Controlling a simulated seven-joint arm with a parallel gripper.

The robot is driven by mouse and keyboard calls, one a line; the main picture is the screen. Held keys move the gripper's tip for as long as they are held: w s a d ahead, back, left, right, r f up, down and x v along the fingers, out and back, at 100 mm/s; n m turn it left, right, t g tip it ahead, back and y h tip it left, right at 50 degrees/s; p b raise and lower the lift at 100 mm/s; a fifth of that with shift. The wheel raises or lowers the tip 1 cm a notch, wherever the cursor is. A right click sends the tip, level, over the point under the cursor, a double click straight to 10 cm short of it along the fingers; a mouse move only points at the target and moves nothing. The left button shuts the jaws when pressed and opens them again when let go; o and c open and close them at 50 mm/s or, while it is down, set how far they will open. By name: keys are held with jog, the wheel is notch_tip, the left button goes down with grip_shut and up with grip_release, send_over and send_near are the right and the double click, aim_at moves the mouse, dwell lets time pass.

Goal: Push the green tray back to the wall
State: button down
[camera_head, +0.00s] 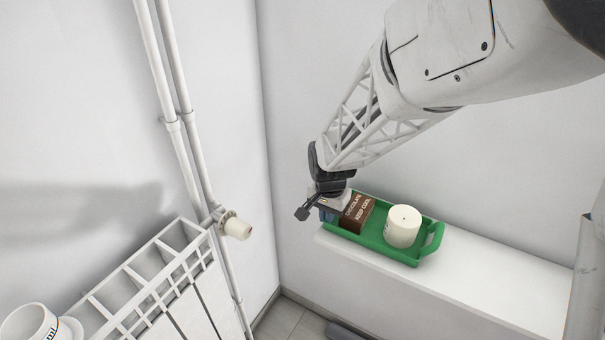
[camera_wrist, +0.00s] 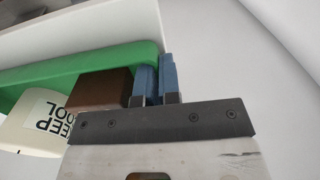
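The green tray (camera_head: 385,248) lies on a white ledge, its long back side near the wall behind it. My gripper (camera_head: 327,214) is at the tray's left end, next to the brown box. In the wrist view, the blue fingers of my gripper (camera_wrist: 158,80) are together beside the brown box (camera_wrist: 100,88) and the end of the green tray (camera_wrist: 90,62). I see nothing between them. Whether they touch the tray is unclear. The arm hides part of the scene.
The white ledge (camera_head: 490,290) is clear to the right of the tray. A radiator (camera_head: 150,280) with a white mug (camera_head: 30,325) stands at the left, with pipes and a valve (camera_head: 236,226) beside it. The wall corner is left of my gripper.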

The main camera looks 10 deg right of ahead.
jog(key=shift+d, duration=0.1)
jog(key=shift+w+d, duration=0.85)
jog(key=shift+w, duration=0.1)
jog(key=c, duration=1.2)
grip_release()
jog(key=shift+c, duration=0.2)
jog(key=shift+r, duration=0.15)
notch_tip(320, 180, up, 7)
jog(key=shift+f, duration=0.1)
jog(key=shift+r, duration=0.4)
